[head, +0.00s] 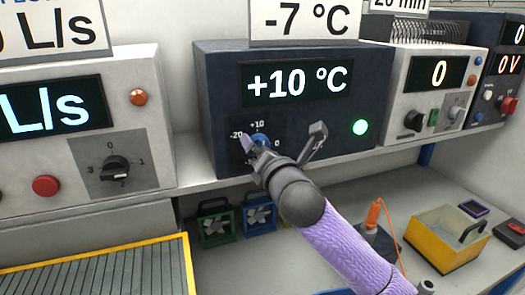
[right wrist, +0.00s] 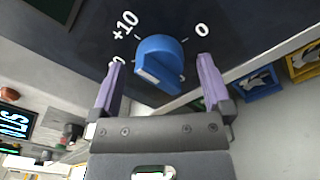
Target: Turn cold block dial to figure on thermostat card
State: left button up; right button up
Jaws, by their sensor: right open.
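The cold block (head: 220,110) is a dark blue box on the shelf, its display (head: 296,81) reading +10 °C. The thermostat card (head: 303,20) above it reads -7 °C. Its blue dial (head: 260,138) is partly hidden by my right gripper (head: 281,138) in the head view. In the right wrist view the dial (right wrist: 160,60) has a white mark on its lower left part, with +10 and 0 printed around it. My right gripper (right wrist: 162,82) is open, its purple-padded fingers on either side of the dial, with gaps visible. My left gripper is out of view.
A flow unit (head: 80,130) with a black knob and red button stands left on the shelf. A white unit (head: 425,90) stands close on the right. Small fans and a yellow bin (head: 450,232) sit below.

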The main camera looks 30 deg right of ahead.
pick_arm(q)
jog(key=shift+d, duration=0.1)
pick_arm(e)
jog(key=c, duration=1.3)
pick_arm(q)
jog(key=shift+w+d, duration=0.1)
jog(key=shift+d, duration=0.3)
pick_arm(e)
jog(key=shift+o, duration=0.2)
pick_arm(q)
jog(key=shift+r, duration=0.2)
